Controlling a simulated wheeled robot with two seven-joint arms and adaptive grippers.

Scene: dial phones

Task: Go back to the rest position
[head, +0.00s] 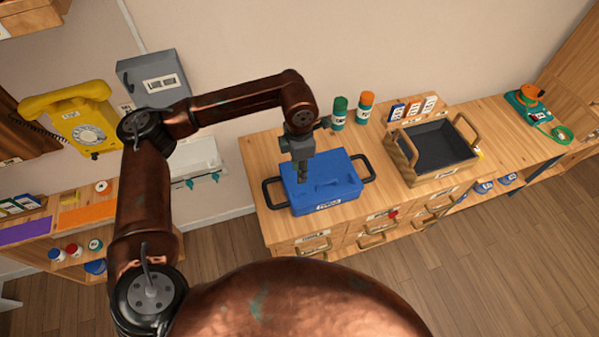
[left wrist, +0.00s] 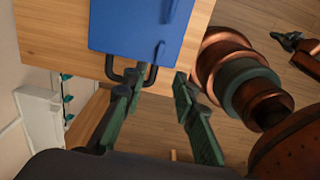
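My left gripper (head: 302,176) hangs over the blue toolbox (head: 322,182), which stands on the wooden cabinet top with its lid shut and a black handle at each end. In the left wrist view my left gripper (left wrist: 157,88) has its two green-grey fingers spread, with nothing held between them. The blue box (left wrist: 135,28) lies beyond the fingertips there, one black handle (left wrist: 130,78) close to the left finger; I cannot tell whether they touch. A small dark part at the right edge of the left wrist view may be my right gripper; its fingers are too small to judge.
An open wooden tray (head: 403,165) with a dark inside stands right of the blue box. Green (head: 339,112) and orange-topped (head: 365,107) bottles stand behind. A yellow dial phone (head: 85,120) and a grey box (head: 153,80) are on the wall at left. Wooden floor is clear in front.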

